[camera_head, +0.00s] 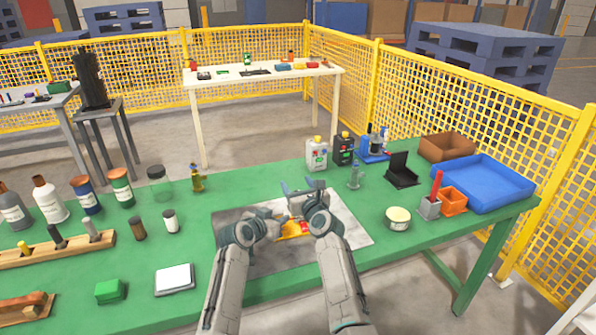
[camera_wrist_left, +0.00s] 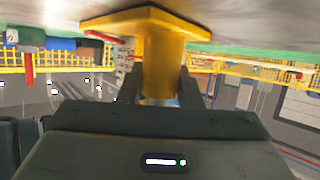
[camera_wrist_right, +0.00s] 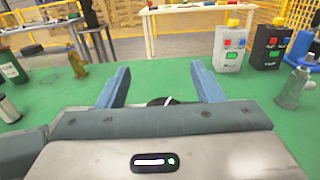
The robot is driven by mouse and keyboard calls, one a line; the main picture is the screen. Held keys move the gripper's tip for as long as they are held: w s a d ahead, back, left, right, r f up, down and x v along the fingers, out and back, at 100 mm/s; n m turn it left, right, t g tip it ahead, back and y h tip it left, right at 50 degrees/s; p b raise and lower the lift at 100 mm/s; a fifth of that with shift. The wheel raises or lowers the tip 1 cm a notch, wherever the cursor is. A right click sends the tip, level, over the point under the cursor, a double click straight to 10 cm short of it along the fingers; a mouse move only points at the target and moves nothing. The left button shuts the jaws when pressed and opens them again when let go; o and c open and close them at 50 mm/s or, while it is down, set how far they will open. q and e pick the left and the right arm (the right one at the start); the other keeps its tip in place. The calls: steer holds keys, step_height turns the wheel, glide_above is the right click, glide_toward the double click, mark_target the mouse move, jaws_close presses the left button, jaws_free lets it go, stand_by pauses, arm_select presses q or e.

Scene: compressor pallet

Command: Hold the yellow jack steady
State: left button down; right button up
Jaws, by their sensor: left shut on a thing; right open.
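The yellow jack (camera_head: 291,229) stands on the grey plate (camera_head: 347,226) on the green table, partly hidden by my grippers in the head view. In the left wrist view, which is upside down, its yellow column (camera_wrist_left: 163,62) and wide base (camera_wrist_left: 144,22) show, with the base against the plate. My left gripper (camera_head: 284,220) is shut on the column; its fingers (camera_wrist_left: 162,84) sit on either side. My right gripper (camera_head: 299,188) is open just above and beside it. Its blue fingers (camera_wrist_right: 161,80) are apart, with a small dark thing (camera_wrist_right: 160,101) partly visible low between them.
A cream tin (camera_head: 397,219) stands right of the plate. A white-topped box (camera_head: 175,278) lies at front left. A blue tray (camera_head: 483,184) is at right.

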step_height(320, 180, up, 6)
steer(key=shift+r, duration=0.15)
stand_by(0.4)
steer(key=shift+w+d+f, duration=0.15)
steer(key=shift+w+f, duration=0.05)
steer(key=shift+f, duration=0.25)
steer(key=s+d+f+n+g+y, duration=0.5)
steer(key=d+f+n+g+y, duration=0.5)
steer(key=d, duration=0.3)
steer(key=shift+g+y, duration=0.4)
steer(key=shift+g, duration=0.2)
steer(key=x, duration=0.8)
steer(key=r+x, duration=0.1)
steer(key=x, duration=0.3)
steer(key=shift+a, duration=0.1)
